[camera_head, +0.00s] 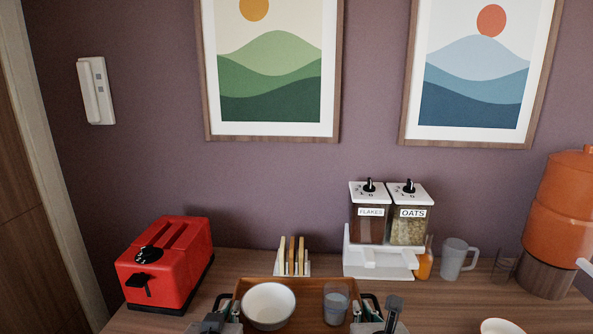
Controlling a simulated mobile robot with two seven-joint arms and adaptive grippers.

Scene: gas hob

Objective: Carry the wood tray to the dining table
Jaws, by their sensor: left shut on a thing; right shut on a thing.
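The wood tray (310,303) is at the bottom middle of the head view, its near part cut off by the picture edge. My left gripper (225,304) is shut on the tray's left side. My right gripper (369,304) is shut on its right side. I cannot tell whether the tray rests on the wooden surface or is held just above it. No separate dining table can be made out.
On the wooden surface (235,262) stand a red toaster (168,265) at left, a toast rack (292,258) behind the tray, and a cereal dispenser (385,235). A mug (456,259), orange juice (424,263) and an orange dispenser (562,210) stand at right. A white dish (500,327) is near right.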

